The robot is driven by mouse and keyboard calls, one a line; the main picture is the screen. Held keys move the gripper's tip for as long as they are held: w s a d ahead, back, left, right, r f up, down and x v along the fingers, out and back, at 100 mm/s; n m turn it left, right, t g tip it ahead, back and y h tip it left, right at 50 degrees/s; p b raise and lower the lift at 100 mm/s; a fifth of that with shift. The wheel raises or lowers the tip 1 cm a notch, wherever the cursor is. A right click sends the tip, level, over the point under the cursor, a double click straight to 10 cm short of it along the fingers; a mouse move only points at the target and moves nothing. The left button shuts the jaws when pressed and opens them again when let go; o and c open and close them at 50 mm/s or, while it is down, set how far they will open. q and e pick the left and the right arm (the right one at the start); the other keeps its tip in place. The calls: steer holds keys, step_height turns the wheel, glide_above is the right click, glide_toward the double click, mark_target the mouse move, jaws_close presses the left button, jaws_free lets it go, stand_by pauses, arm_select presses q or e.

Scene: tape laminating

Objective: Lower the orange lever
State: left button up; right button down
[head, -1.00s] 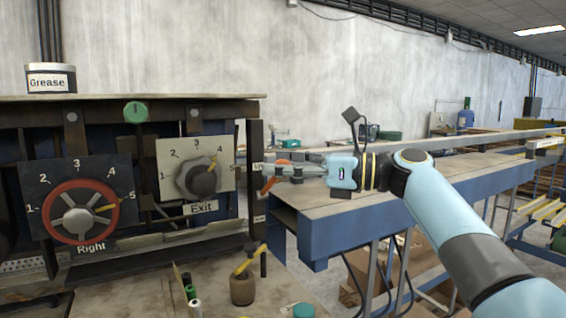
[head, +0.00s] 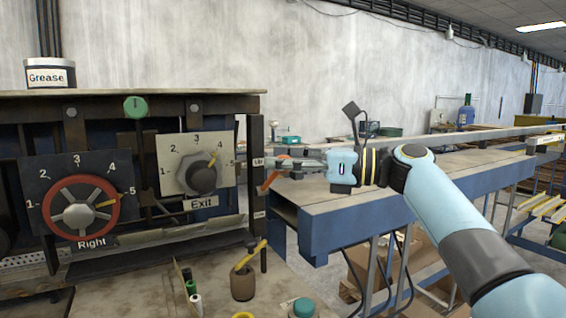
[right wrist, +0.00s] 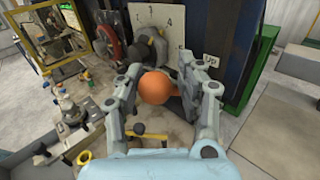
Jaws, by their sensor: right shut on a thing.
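The orange lever (head: 270,181) is at the right end of the machine, beside the label post, partly hidden by my right gripper. Its round orange knob (right wrist: 157,87) shows in the right wrist view between the two fingers. My right gripper (head: 280,165) reaches in from the right and is shut on the lever. In the right wrist view its fingers (right wrist: 160,90) stand on either side of the knob. My left gripper is not in view.
The Exit dial (head: 203,180) and the red-ringed Right dial (head: 80,210) are on the machine face, left of the lever. A blue-sided table (head: 350,216) stands beneath my right arm. A brown pot (head: 243,284) and small bottles stand on the bench in front.

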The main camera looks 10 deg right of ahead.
steer(key=shift+s+f+y+b, duration=0.25)
steer(key=shift+f+y+b, duration=0.05)
steer(key=shift+f+b, duration=0.3)
step_height(320, 180, down, 6)
steer(key=s+d+n+y+b, duration=0.1)
steer(key=s+n+y+b, duration=0.1)
steer(key=b, duration=1)
steer(key=n+y, duration=0.1)
steer(key=n, duration=0.1)
steer(key=shift+s+d+n+y+b, duration=0.2)
steer(key=shift+n+y+b, duration=0.1)
steer(key=shift+n, duration=0.1)
steer(key=shift+a+r, duration=0.1)
steer(key=c, duration=0.8)
jaws_free()
steer(key=shift+o, duration=0.2)
